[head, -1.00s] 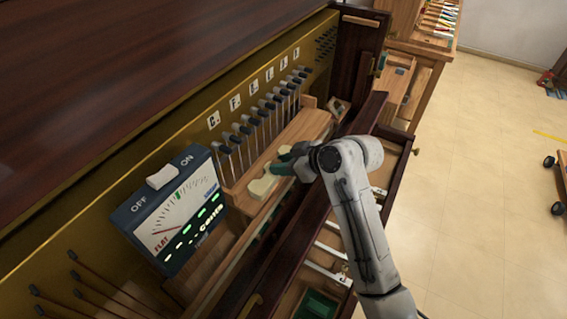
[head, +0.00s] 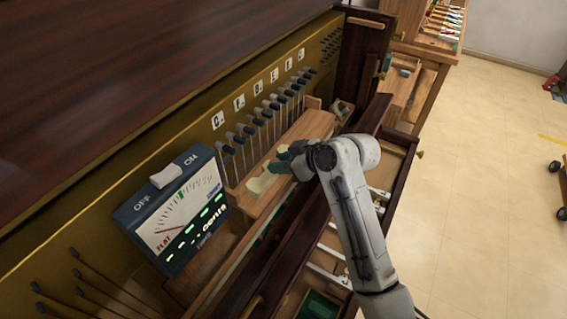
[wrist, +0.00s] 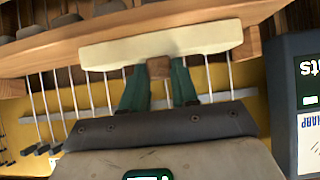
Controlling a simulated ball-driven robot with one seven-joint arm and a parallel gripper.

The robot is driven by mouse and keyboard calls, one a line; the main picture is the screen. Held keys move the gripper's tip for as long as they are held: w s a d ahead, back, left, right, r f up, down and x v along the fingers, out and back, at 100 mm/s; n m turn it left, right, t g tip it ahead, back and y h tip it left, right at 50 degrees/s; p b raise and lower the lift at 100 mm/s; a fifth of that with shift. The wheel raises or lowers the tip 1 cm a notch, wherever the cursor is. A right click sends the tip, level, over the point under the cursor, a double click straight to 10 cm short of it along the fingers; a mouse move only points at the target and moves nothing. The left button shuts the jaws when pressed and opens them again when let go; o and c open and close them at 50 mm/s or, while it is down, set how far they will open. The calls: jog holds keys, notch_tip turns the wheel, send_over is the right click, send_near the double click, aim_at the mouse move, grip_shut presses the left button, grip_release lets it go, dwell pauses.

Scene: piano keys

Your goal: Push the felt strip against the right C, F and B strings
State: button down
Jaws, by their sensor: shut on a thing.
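The cream felt strip (wrist: 160,45) lies crosswise in front of the thin string rods (wrist: 75,95). It has a small brown wooden handle (wrist: 158,67). My gripper (wrist: 158,85) has green fingers, shut on that handle. In the head view, the strip (head: 262,183) is beside the lower-left end of the wooden rail, with my gripper (head: 292,158) at its right. The dark-tipped rods (head: 262,115) stand in a row below the letter plates, including C (head: 218,120) and F (head: 239,103). I cannot tell whether the felt touches them.
A tuning meter (head: 178,208) with an ON/OFF switch stands close to the left of the strip; its side (wrist: 295,100) shows in the wrist view. A wooden rail (head: 310,125) runs along the rods. An open drawer (head: 325,245) lies below my arm.

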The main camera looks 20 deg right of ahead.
jog(key=shift+w+a+b, duration=0.25)
jog(key=shift+w+a, duration=0.25)
jog(key=shift+w, duration=0.2)
jog(key=shift+w+a+b, duration=0.2)
jog(key=shift+w+a, duration=0.3)
jog(key=shift+w, duration=0.15)
dwell(0.5)
jog(key=c, duration=0.8)
grip_release()
jog(key=shift+s+d+r+p, duration=0.4)
jog(key=shift+s+d+p, duration=0.25)
jog(key=shift+s+p, duration=0.15)
jog(key=s+d+p, duration=0.2)
jog(key=s, duration=0.1)
jog(key=s+d+r+p, duration=0.1)
jog(key=s, duration=0.1)
jog(key=shift+d+r, duration=0.1)
jog(key=shift+d, duration=0.15)
